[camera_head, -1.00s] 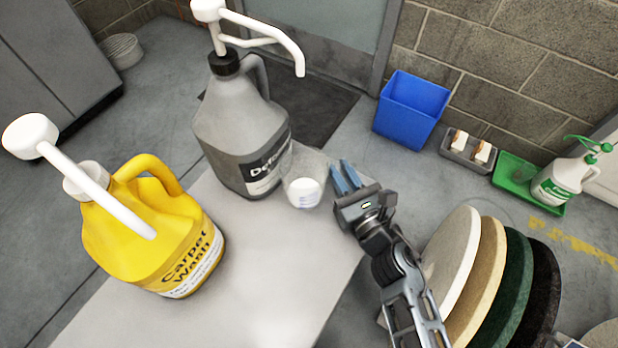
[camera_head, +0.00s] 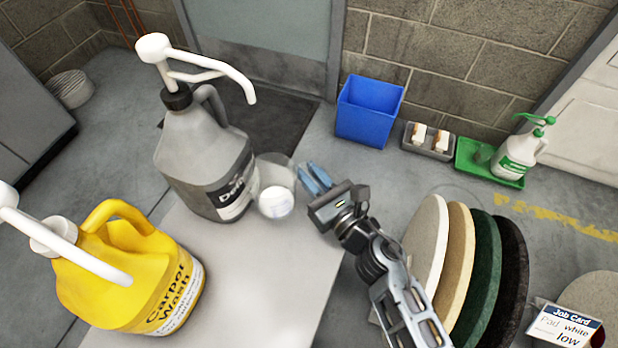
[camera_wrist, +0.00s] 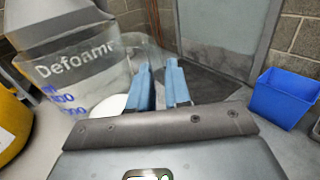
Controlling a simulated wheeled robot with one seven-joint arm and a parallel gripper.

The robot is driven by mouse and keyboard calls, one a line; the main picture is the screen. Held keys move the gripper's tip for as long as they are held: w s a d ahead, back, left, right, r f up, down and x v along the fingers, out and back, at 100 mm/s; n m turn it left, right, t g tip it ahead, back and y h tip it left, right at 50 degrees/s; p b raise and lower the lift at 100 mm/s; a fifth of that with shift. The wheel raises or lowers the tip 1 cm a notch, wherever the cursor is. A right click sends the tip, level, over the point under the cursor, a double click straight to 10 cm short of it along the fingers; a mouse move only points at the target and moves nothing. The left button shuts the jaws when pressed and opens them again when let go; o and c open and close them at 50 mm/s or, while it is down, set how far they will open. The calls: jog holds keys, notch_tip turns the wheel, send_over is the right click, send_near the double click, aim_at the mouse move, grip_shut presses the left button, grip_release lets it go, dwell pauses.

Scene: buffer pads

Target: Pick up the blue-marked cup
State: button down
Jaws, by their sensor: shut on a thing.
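The cup (camera_head: 275,201) is clear, with white at its bottom. It stands on the grey tabletop beside the grey Defoamer bottle (camera_head: 205,160). In the wrist view its clear wall (camera_wrist: 158,60) shows around the fingers, and blue marks (camera_wrist: 65,98) show at the left, over the bottle's label. My gripper (camera_head: 318,180) is at the cup's right side, its blue fingers a small gap apart. The fingers also show in the wrist view (camera_wrist: 161,88); they appear to be shut on the cup's wall. The exact contact is hard to see through the clear material.
A yellow Carpet Wash bottle (camera_head: 135,270) with a white pump stands at the table's left. Round pads (camera_head: 480,260) stand right of my arm. A blue bin (camera_head: 368,112), a grey tray (camera_head: 428,142) and a green tray (camera_head: 490,165) with a bottle are by the wall.

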aim_at(311, 164)
notch_tip(311, 164, up, 8)
jog(key=p, duration=0.4)
jog(key=shift+f, duration=0.15)
jog(key=s+d+b, duration=0.1)
jog(key=s+d, duration=0.2)
jog(key=d, duration=0.6)
jog(key=s+d+b, duration=0.1)
jog(key=s+d, duration=0.2)
jog(key=d, duration=0.6)
jog(key=shift+s+d, duration=0.25)
jog(key=shift+s, duration=0.15)
jog(key=c, duration=1.6)
grip_release()
grip_shut()
jog(key=shift+w, duration=0.1)
